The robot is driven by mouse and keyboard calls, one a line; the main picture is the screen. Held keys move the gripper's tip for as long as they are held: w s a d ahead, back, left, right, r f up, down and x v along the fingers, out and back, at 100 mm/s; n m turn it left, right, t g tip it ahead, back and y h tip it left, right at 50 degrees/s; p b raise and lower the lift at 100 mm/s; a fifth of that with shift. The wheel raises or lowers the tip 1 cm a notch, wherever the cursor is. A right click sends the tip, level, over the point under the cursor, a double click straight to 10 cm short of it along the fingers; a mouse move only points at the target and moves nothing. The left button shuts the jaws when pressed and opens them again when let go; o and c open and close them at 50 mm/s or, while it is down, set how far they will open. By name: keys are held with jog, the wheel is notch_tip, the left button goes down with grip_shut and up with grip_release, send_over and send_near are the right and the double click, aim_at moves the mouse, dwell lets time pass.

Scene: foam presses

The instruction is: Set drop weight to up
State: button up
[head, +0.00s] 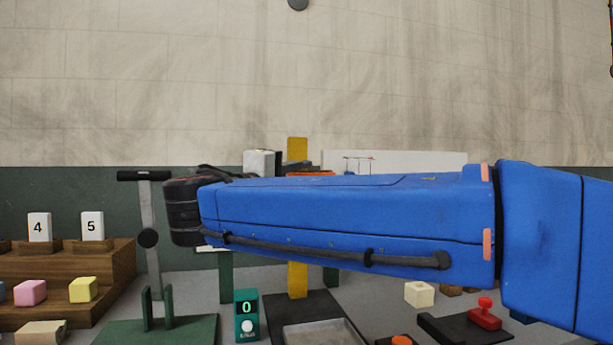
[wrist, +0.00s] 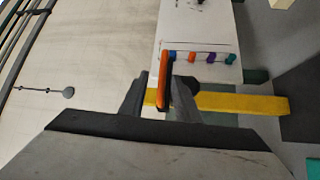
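A yellow upright post (head: 297,280) stands behind my arm in the head view and crosses the wrist view (wrist: 250,103). An orange bar with a dark edge (wrist: 162,82) lies by the post; an orange strip (head: 312,173) shows above my arm beside the post. I cannot tell for certain that this is the drop weight. My gripper (wrist: 160,80) has its two dark fingers apart, one on each side of the orange bar, with a gap visible on the left. In the head view my blue arm hides most of this area.
A lever with a black T-handle (head: 145,176) stands at the left on a green base. A green counter (head: 247,312) reads 0. A wooden step rack (head: 105,268) holds cards and foam blocks. A red-knobbed device (head: 485,316) is at lower right. A white board (head: 430,162) stands behind.

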jog(key=v, duration=1.4)
jog(key=shift+a, duration=0.1)
jog(key=w+d+f+m+g+y, duration=0.1)
jog(key=d+f+g, duration=0.2)
jog(key=d+f, duration=0.55)
jog(key=w+d+f+g, duration=0.25)
jog(key=d+f, duration=0.35)
jog(key=d, duration=0.6)
jog(key=w+d+f+m+g+y, duration=0.1)
jog(key=d+f+g, duration=0.3)
jog(key=d+f, duration=0.45)
jog(key=s+d+f+m+g+y, duration=0.1)
jog(key=s+d+f+m+y, duration=0.2)
jog(key=s+f, duration=0.6)
jog(key=s+d+f+m+g+y, duration=0.1)
jog(key=s+d+f+m+y, duration=0.3)
jog(key=f, duration=0.9)
jog(key=shift+s+d+m+g, duration=0.35)
jog(key=shift+s+d+m, duration=0.45)
jog(key=shift+s+d, duration=1.45)
